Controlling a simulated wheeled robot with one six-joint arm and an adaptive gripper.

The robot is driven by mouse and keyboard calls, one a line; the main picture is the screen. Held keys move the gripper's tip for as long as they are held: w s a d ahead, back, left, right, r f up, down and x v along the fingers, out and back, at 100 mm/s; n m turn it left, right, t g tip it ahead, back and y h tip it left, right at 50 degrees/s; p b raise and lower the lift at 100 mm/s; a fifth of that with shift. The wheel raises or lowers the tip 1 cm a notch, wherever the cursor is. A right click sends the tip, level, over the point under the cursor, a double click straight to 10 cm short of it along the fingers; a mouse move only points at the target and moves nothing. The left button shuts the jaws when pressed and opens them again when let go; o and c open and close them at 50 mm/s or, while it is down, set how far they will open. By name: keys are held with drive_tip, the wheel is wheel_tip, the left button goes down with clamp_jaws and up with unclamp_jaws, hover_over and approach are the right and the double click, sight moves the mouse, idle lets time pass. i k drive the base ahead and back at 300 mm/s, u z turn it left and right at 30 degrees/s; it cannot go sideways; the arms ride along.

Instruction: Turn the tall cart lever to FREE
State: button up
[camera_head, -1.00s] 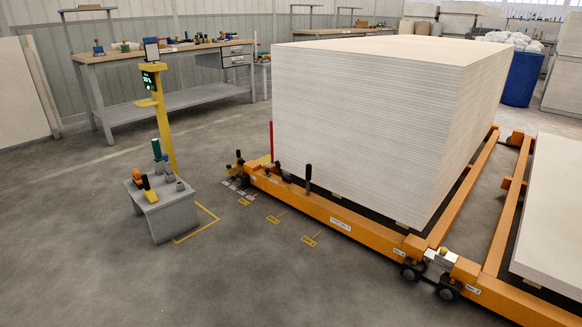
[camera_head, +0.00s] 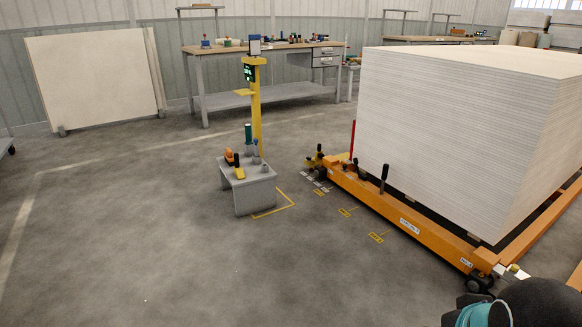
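The orange cart (camera_head: 400,212) stands at the right under a tall stack of white boards (camera_head: 455,130). A lever with a long black grip (camera_head: 384,173) stands nearly upright on the cart's front beam. A shorter dark knob (camera_head: 356,163) is to its left, and a thin red post (camera_head: 352,140) rises near the cart's left end. The lever's markings are too small to read. My gripper is not in view; a dark rounded part of my arm with a teal ring shows at the bottom right, well apart from the lever.
A small grey stand (camera_head: 248,192) with several tools is left of the cart, before a yellow post (camera_head: 256,110) with a screen. Yellow floor tags (camera_head: 345,212) lie along the cart. A workbench (camera_head: 265,92) is behind. The floor at left and front is clear.

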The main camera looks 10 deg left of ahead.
sight(355, 162)
drive_tip(key=z, duration=0.05)
drive_tip(key=i, duration=1.35)
drive_tip(key=u, duration=0.25)
drive_tip(key=i, duration=2.15)
drive_tip(key=u, duration=0.6)
